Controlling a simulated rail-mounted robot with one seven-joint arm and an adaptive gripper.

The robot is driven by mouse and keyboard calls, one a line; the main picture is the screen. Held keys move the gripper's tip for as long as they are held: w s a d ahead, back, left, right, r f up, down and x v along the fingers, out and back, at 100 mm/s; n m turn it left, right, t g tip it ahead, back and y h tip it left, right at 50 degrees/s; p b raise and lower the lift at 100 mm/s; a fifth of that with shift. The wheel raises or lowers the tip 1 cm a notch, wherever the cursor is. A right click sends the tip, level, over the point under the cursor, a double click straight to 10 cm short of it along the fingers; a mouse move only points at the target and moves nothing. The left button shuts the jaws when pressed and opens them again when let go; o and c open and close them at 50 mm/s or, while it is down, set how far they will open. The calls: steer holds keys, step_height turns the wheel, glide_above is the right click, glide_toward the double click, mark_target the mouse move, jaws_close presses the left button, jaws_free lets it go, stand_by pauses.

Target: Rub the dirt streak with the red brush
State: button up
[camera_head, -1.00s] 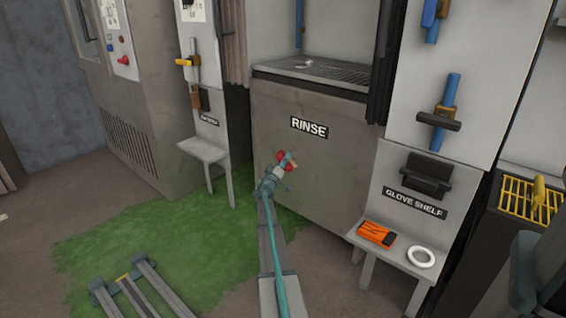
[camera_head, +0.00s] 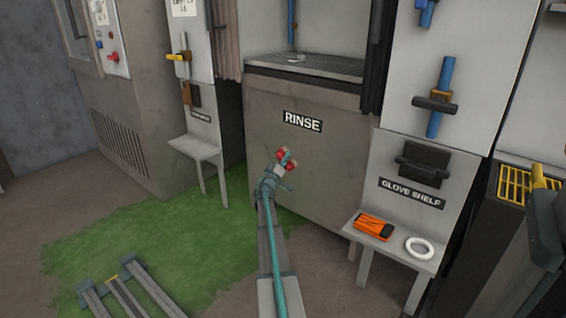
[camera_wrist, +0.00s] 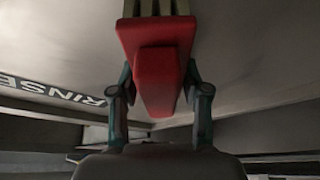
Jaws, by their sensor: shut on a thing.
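My gripper (camera_head: 284,162) is in front of the grey panel below the RINSE sign in the head view. In the wrist view its two fingers (camera_wrist: 160,92) are closed on the sides of the red brush (camera_wrist: 155,60). The brush has a red body, with pale bristle blocks at the top of that view. In the head view only small red parts of the brush (camera_head: 291,167) show at the gripper. I cannot tell whether the bristles touch the panel. I cannot make out a dirt streak in either view.
A grated rinse bay (camera_head: 310,65) opens above the panel (camera_head: 340,160). At right, the glove shelf (camera_head: 395,248) holds an orange glove-like item (camera_head: 374,227) and a white ring (camera_head: 419,247). A small grey shelf (camera_head: 195,147) stands at left.

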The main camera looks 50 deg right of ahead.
steer(key=shift+w+d, duration=0.2)
steer(key=shift+w, duration=1.8)
steer(key=shift+a, duration=0.1)
steer(key=shift+w+a, duration=0.15)
steer(key=shift+a, duration=2.8)
steer(key=shift+w+a, duration=0.1)
steer(key=shift+a, duration=1.4)
steer(key=shift+d, duration=0.1)
